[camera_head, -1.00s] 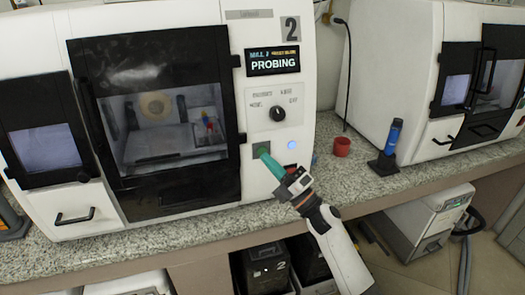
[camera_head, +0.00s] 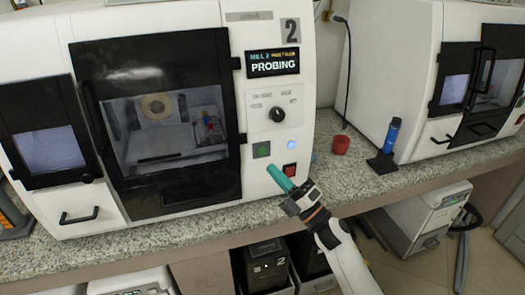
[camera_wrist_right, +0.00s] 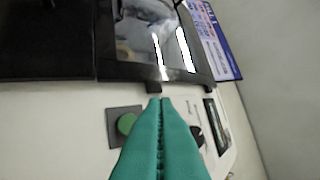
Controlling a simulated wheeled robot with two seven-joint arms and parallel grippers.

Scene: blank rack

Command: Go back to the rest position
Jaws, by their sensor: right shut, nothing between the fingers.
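My right gripper (camera_head: 276,175) is shut and empty, with teal fingers pressed together. The fingers look apart from the panel. My left gripper is not in view.
Mill 2 (camera_head: 232,190) has its dark door shut and its screen (camera_head: 272,62) reads PROBING. A red cup (camera_head: 340,145) and a blue-handled tool in a black stand (camera_head: 382,163) are on the granite counter (camera_head: 350,187). A second mill (camera_head: 425,60) stands at right.

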